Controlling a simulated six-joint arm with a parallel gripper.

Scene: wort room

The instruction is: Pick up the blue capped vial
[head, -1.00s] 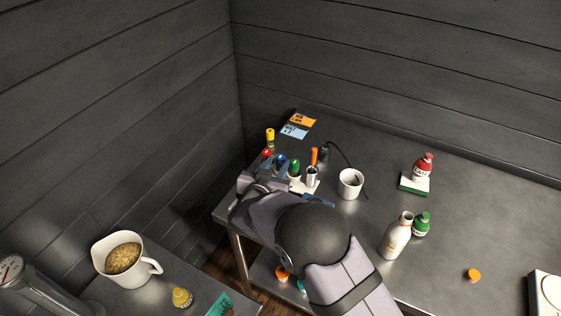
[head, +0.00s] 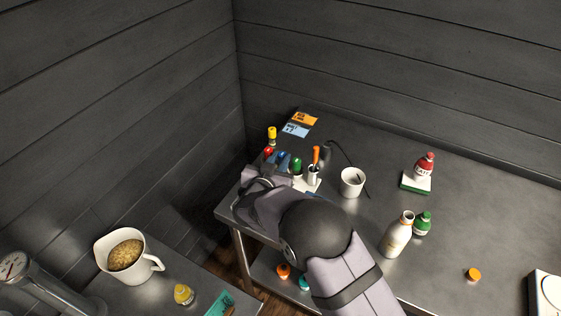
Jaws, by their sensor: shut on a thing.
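The blue capped vial (head: 282,156) stands among other capped vials in a rack at the left end of the steel table.
A red cap (head: 268,151) and a green cap (head: 296,163) flank it closely. A yellow-capped vial (head: 272,134) stands behind. A white holder with an orange-handled tool (head: 316,155) and a white mug (head: 352,183) are to the right. Walls stand close left and behind.

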